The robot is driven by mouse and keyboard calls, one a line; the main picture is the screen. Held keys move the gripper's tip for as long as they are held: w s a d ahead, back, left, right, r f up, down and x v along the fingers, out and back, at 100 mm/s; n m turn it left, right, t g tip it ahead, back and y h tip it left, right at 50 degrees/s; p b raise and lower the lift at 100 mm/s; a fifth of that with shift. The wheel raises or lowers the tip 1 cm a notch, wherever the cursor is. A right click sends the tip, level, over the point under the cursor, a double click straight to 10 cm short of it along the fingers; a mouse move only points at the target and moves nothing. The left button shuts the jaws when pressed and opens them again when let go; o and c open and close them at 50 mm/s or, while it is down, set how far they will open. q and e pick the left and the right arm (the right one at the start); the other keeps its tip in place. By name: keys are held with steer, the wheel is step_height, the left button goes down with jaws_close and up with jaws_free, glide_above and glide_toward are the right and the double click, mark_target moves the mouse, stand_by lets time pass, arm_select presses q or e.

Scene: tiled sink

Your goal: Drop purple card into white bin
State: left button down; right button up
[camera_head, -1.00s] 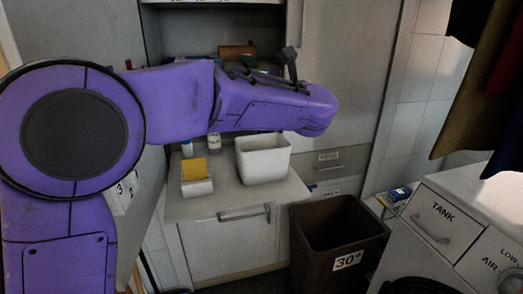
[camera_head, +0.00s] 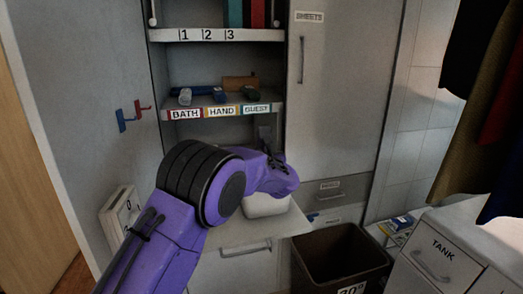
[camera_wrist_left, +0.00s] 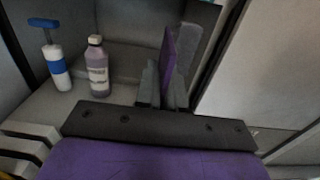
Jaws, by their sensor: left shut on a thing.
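The purple card (camera_wrist_left: 167,55) is held upright between the dark fingers of my left gripper (camera_wrist_left: 172,75) in the left wrist view. It shows as a thin edge-on strip. In the head view my left arm covers the middle of the picture, and I cannot make out the card there. The white bin (camera_head: 264,207) stands on the counter in the head view, just below my left wrist, which hides its upper part. My right gripper is in neither view.
Behind the arm is a shelf (camera_head: 222,108) labelled BATH, HAND, GUEST. A brown basket (camera_head: 318,255) stands on the floor right of the counter (camera_head: 293,223). A bottle (camera_wrist_left: 97,70) and a blue-topped white dispenser (camera_wrist_left: 55,68) stand on the counter. The TANK drawer (camera_head: 440,255) is at right.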

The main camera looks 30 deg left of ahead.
arm_select(q)
steer(key=shift+f+b, duration=0.25)
steer(key=shift+b, duration=0.1)
steer(key=c, duration=1.2)
jaws_free()
steer(key=shift+c, duration=0.2)
steer(key=shift+r, duration=0.1)
steer(key=shift+r+p, duration=0.25)
steer(key=shift+p, duration=0.1)
steer(key=shift+s+d+f, duration=0.2)
steer(key=shift+s+d, duration=0.05)
steer(key=shift+d, duration=0.05)
steer(key=b+v, duration=0.3)
steer(key=v, duration=0.8)
steer(key=shift+s+r, duration=0.15)
